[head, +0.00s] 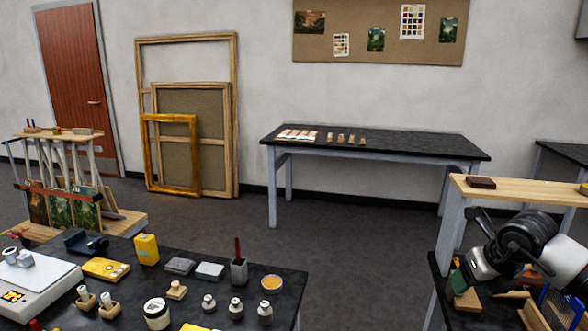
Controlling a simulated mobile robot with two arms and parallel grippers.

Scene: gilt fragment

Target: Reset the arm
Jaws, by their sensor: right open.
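My right arm comes in from the right edge, with white and black links folded low over the dark bench at the right. My right gripper (461,278) is at the lower left end of this arm, pointing down and left. It is open, just above or beside small items on that bench; the arm partly hides the fingers, and I cannot tell whether it touches anything. A small dark green patch shows at the gripper's tip. My left gripper is not in view.
The right bench (433,297) has a raised wooden shelf (520,188) close behind my arm. A cluttered dark table (284,299) with bottles and jars stands front left. Open floor (360,255) lies between them. A long black table (400,145) and leaning frames (172,150) line the wall.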

